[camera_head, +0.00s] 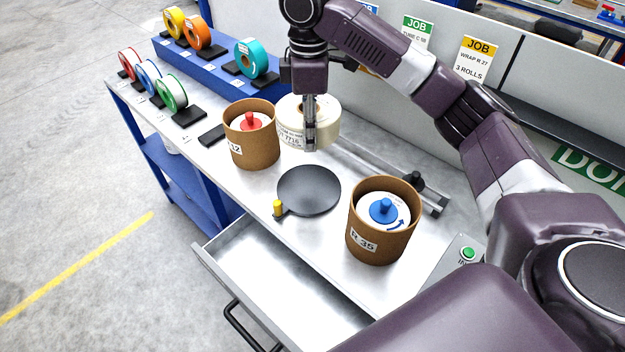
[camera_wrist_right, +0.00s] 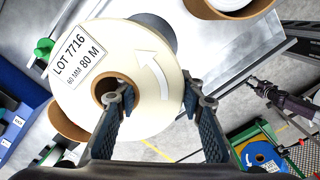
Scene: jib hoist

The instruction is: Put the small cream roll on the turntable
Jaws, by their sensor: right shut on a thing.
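The cream roll (camera_head: 287,113) is behind the turntable, beside the cardboard tube with the red knob. In the right wrist view the roll (camera_wrist_right: 125,40) shows a white label reading LOT 7716, a curved arrow and a brown core. My right gripper (camera_head: 310,145) is shut on the roll's wall. In the wrist view one finger of this gripper (camera_wrist_right: 165,115) is at the core and the other is outside the rim. I cannot tell how high the roll is. The turntable (camera_head: 309,190) is a dark round disc with a bare top. My left gripper is not in view.
A tube with a red knob (camera_head: 252,148) stands left of the roll, and a tube with a blue knob (camera_head: 372,238) stands right of the turntable. A small yellow-topped post (camera_head: 278,208) is at the turntable's edge. An open drawer (camera_head: 270,275) juts out in front. Coloured spools line the left.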

